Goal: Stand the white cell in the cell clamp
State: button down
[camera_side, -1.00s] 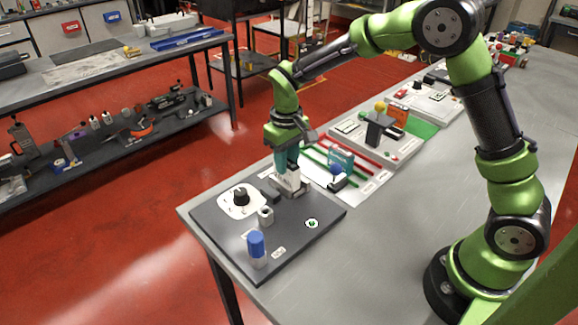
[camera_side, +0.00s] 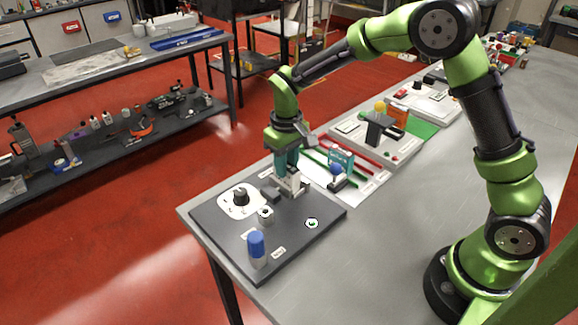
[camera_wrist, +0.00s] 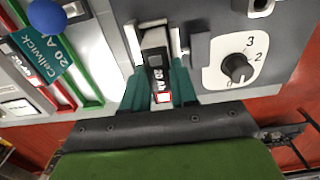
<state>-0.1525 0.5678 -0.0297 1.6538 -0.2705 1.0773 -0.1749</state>
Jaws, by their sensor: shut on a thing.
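My gripper (camera_side: 287,161) points down at the far edge of the dark board, its teal fingers shut on the white cell. The cell looks about upright at the clamp. Its lower end is hidden, so I cannot tell whether it rests on the clamp's floor.
A dial on a white plate (camera_side: 231,211), a small pale ring-topped post (camera_side: 265,217) and a blue-capped cylinder (camera_side: 256,245) stand on the dark board (camera_side: 223,239).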

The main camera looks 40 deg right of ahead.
jog(key=c, duration=0.8)
grip_release()
jog(key=shift+f, duration=0.1)
notch_tip(320, 180, up, 17)
jog(key=s+d+m+t+y, duration=0.1)
jog(key=s+m+t, duration=0.1)
jog(key=s, duration=0.8)
jog(key=s+d+r+m+t+y, duration=0.1)
jog(key=s+t, duration=0.4)
jog(key=s, duration=0.6)
jog(key=shift+s+d+m, duration=0.2)
jog(key=shift+d+m, duration=0.1)
jog(key=shift+m, duration=0.2)
